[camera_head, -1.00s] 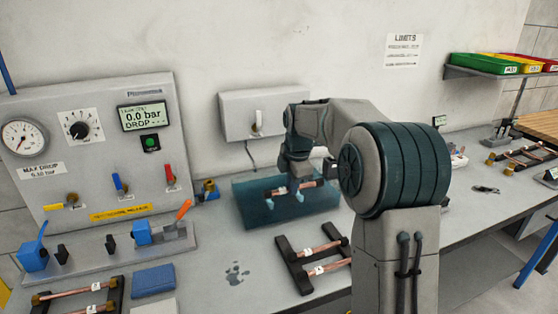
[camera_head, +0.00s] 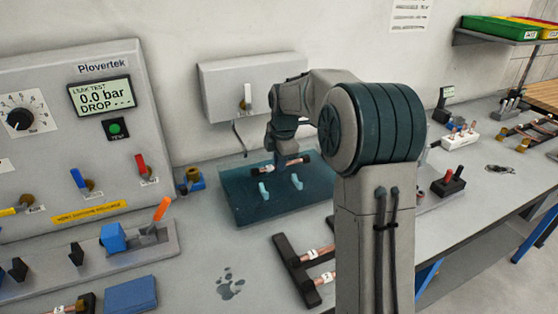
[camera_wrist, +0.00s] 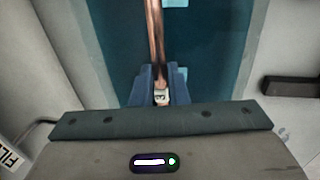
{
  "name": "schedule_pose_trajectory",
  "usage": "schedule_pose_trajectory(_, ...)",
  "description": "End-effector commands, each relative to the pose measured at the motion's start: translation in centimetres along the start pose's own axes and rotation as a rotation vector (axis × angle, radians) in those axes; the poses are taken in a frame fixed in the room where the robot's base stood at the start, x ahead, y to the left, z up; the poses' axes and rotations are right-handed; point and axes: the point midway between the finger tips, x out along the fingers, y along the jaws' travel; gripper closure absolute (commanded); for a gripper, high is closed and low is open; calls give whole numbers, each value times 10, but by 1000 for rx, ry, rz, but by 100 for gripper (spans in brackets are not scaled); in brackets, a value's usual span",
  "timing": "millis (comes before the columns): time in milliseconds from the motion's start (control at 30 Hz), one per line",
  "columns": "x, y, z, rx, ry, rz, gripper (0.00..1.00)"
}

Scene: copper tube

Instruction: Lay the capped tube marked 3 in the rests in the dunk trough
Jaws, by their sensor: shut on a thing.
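My gripper (camera_head: 282,163) is shut on a copper tube (camera_head: 268,168) with a white tag and a dark cap at its right end. The tag's number is too small to read. The teal dunk trough (camera_head: 235,208) lies below, with two light-blue rests, a left one (camera_head: 263,191) and a right one (camera_head: 296,181). The tube is over the trough, toward the back wall from the rests and apart from them. In the wrist view the tube (camera_wrist: 154,35) runs up from between my fingers (camera_wrist: 160,88); a rest (camera_wrist: 178,3) shows right of it.
A black rack (camera_head: 290,265) with copper tubes stands in front of the trough. The leak-test panel (camera_head: 95,130) is left, with a blue block (camera_head: 130,294) before it. A grey wall box (camera_head: 225,90) is behind. A wet patch (camera_head: 230,283) marks bare bench between.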

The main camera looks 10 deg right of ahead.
Motion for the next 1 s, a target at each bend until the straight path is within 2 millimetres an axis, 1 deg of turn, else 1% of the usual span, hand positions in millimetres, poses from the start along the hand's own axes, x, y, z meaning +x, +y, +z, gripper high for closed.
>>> schedule_pose_trajectory(100,0,0,0,-1,2,3,100)
schedule_pose_trajectory(267,8,-2,-1,-2,2,2,100)
schedule_pose_trajectory(800,57,-11,-1,-2,1,2,100)
schedule_pose_trajectory(1000,63,-13,-1,-2,1,2,100)
